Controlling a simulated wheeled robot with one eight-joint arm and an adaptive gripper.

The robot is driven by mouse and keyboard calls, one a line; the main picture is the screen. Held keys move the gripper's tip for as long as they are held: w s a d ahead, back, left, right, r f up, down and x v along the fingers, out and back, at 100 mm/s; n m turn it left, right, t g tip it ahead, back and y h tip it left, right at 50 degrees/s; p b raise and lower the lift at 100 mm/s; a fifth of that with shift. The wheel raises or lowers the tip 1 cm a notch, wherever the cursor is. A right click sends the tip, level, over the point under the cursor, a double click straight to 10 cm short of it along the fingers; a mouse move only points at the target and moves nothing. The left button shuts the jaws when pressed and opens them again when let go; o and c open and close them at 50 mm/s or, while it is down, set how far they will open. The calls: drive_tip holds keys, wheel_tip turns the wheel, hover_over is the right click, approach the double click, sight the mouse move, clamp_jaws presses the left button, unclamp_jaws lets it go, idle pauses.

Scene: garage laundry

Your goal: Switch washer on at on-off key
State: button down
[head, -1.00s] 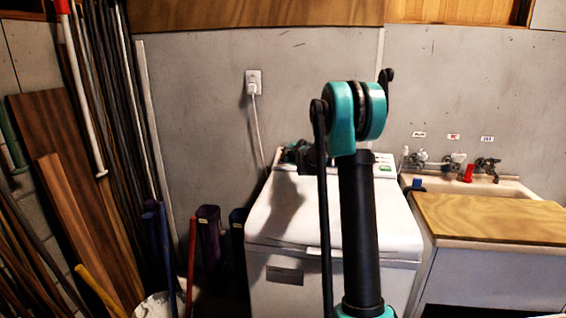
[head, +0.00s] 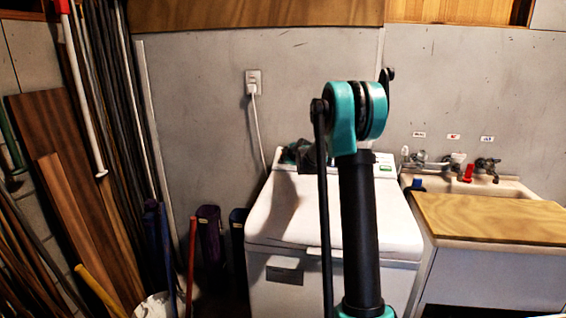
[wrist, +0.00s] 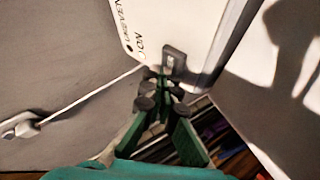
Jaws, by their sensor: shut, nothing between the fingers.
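The white washer (head: 385,218) stands against the wall, partly hidden behind my arm in the head view. Its control panel also shows in the wrist view (wrist: 137,20), with "ON" lettering beside a grey on-off key (wrist: 174,58). My gripper (wrist: 161,80) is shut and empty, its fingertips at the lower edge of the key in the wrist view. I cannot tell whether they touch it.
A wall outlet (head: 254,82) with a plug and white cord is left of the washer. A sink (head: 500,186) with a wooden board (head: 490,218) stands to the right. Poles and planks (head: 75,225) lean at the left. Narrow bins (head: 209,240) stand beside the washer.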

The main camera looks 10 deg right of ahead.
drive_tip(key=shift+s+a+r, duration=0.1)
drive_tip(key=shift+s+r, duration=0.1)
drive_tip(key=shift+r, duration=0.35)
drive_tip(key=shift+r, duration=0.1)
drive_tip(key=r, duration=0.1)
drive_tip(key=s+r, duration=0.1)
drive_tip(key=r, duration=0.1)
drive_tip(key=s+r, duration=0.1)
drive_tip(key=shift+a+r, duration=0.2)
drive_tip(key=shift+a, duration=0.1)
idle(0.5)
